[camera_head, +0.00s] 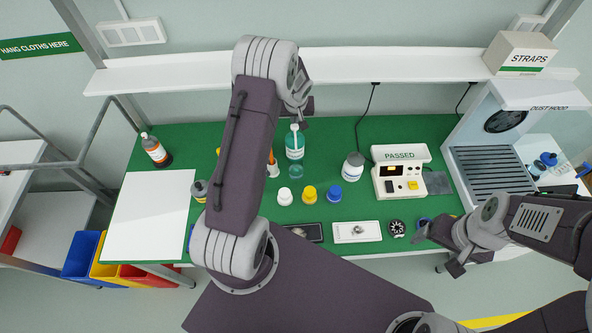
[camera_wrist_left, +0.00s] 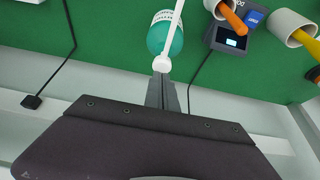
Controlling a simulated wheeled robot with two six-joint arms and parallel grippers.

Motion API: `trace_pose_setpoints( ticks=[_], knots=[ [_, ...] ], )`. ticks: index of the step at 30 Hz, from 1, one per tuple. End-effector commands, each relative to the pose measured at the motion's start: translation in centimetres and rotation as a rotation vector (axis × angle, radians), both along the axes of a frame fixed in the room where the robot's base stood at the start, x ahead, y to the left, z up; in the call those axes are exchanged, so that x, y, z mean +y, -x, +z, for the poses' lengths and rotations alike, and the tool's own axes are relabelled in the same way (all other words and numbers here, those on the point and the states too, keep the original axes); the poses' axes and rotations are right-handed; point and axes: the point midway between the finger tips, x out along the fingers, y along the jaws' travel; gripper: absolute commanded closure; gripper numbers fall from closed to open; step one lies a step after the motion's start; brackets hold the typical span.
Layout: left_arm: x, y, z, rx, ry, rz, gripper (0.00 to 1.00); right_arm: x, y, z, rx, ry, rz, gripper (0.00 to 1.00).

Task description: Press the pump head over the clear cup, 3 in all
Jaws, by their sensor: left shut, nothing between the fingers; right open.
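The pump bottle (camera_head: 295,146) stands upright on the green bench top, with teal liquid and a white pump head (camera_head: 294,127). The clear cup (camera_head: 295,171) shows just in front of the bottle, looking teal. My left gripper (camera_head: 301,111) is shut and empty at the pump, its fingers partly hidden by my wrist. In the left wrist view its closed fingertips (camera_wrist_left: 161,75) are right at the white pump head (camera_wrist_left: 161,64), above the teal bottle (camera_wrist_left: 157,40); I cannot tell whether they touch. My right gripper (camera_head: 440,252) is open and empty at the bench's front right.
White (camera_head: 284,196), yellow (camera_head: 309,194) and blue (camera_head: 333,194) lidded pots stand in front of the cup. A white jar (camera_head: 353,166) and a PASSED device (camera_head: 399,176) stand to the right. A shelf (camera_head: 390,66) runs behind. A white sheet (camera_head: 150,216) lies at left.

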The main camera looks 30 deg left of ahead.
Motion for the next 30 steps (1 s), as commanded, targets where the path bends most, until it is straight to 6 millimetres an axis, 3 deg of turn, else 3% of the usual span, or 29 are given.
trace_pose_setpoints(
  ticks=[22,30],
  knots=[
    [0.0,0.1,-2.7,0.002,0.0,0.0,1.0,0.0,0.0,-2.9,0.0,0.0,0.0,0.22],
    [0.0,0.1,-2.4,0.005,0.001,0.001,1.0,0.0,0.0,-2.5,0.0,0.0,0.0,0.22]
  ],
)
